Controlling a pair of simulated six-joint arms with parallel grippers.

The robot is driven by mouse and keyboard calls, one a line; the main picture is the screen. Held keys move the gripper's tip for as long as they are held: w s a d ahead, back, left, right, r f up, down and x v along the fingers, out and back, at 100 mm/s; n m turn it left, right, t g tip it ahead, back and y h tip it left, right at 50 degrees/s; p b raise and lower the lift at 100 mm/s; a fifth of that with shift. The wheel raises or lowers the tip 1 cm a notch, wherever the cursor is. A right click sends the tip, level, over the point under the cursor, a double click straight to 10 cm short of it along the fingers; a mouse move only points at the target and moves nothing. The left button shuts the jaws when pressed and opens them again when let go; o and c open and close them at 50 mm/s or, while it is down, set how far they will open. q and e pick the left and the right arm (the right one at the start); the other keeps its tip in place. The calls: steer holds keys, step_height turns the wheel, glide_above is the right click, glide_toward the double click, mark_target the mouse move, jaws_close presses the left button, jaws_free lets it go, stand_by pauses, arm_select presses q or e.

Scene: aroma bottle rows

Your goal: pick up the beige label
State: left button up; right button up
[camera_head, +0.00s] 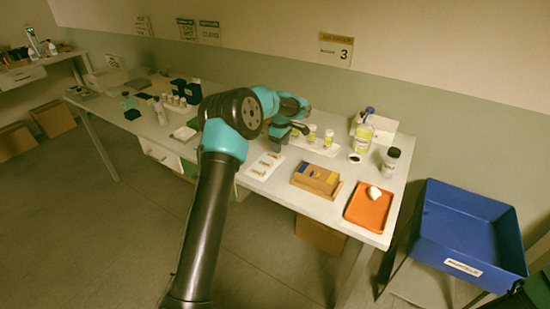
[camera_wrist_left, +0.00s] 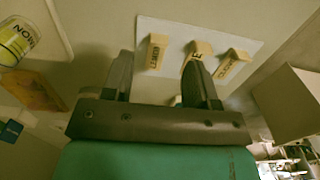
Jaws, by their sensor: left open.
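Beige labels lie on a white card (camera_head: 258,171) on the table, in front of my left gripper (camera_head: 290,130). In the left wrist view the white card (camera_wrist_left: 178,29) carries three small beige labels with dark print: a left one (camera_wrist_left: 156,51), a middle one (camera_wrist_left: 197,49) and a right one (camera_wrist_left: 233,63). My left gripper (camera_wrist_left: 163,72) is open and empty in that view. Its fingers are apart, with the left and middle labels showing beyond the gap. I cannot tell the exact height above the card. My right gripper is not in view.
A cardboard-coloured box (camera_head: 316,179), an orange tray (camera_head: 369,209) with a white item and a blue bin (camera_head: 470,228) stand to the right. Small bottles stand in a white rack (camera_head: 322,146) behind the gripper. A yellow bottle (camera_head: 361,138) and a dark-capped bottle (camera_head: 390,162) stand nearby.

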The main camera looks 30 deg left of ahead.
mark_target(273, 155)
arm_select(q)
steer(key=shift+f, duration=0.1)
steer(key=shift+a+f, duration=0.1)
steer(key=shift+f, duration=2.4)
steer(key=shift+c, duration=0.5)
jaws_close()
